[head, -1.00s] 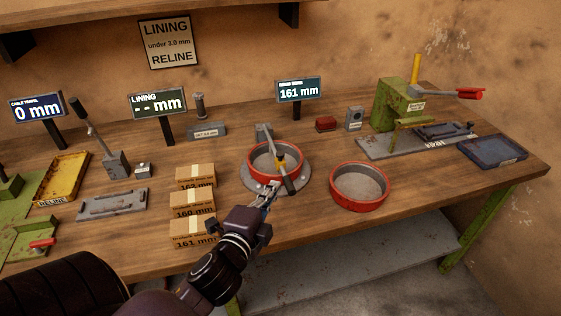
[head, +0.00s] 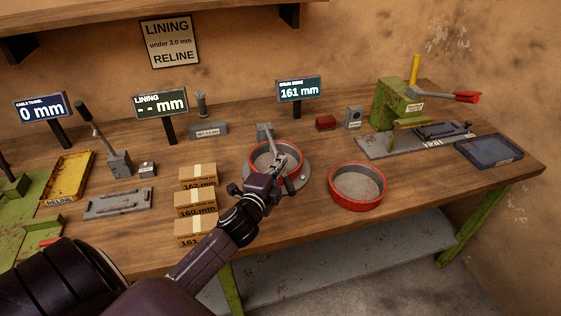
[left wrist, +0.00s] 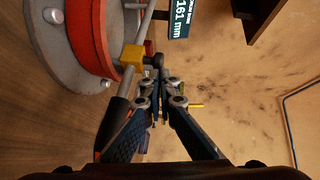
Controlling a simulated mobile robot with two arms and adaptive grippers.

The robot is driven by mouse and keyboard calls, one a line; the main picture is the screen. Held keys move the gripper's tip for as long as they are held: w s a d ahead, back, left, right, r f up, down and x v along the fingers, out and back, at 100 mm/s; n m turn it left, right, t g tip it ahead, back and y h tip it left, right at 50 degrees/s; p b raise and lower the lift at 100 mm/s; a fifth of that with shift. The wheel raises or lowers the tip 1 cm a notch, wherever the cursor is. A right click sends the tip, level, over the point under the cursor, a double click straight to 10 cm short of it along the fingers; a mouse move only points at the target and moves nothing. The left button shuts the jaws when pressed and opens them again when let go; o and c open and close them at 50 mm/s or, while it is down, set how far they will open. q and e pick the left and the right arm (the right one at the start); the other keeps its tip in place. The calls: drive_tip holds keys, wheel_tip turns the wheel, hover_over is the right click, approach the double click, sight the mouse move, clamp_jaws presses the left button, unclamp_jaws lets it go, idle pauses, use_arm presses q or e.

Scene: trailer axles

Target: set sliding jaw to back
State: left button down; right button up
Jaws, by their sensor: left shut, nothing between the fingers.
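The bore gauge is a round grey base (head: 301,178) with a red drum (head: 252,163) on it and a grey bracket (head: 263,131) at the back. Its sliding jaw appears to be the yellow block (left wrist: 131,57) on a rod with a black handle (left wrist: 117,122); the handle end (head: 289,185) also shows in the head view, while my gripper hides the block there. My left gripper (head: 280,158) is shut and empty over the drum. In the left wrist view its closed fingers (left wrist: 162,108) are beside the rod and handle; contact is unclear. My right gripper is not in view.
A second red drum (head: 357,187) stands to the right. The drum display (head: 298,90) reads 161 mm. A green press (head: 398,100) stands at the back right.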

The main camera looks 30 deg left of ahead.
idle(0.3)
use_arm(q)
drive_tip(key=shift+w+a, duration=1.1)
drive_tip(key=shift+a, duration=0.15)
drive_tip(key=shift+d, duration=0.1)
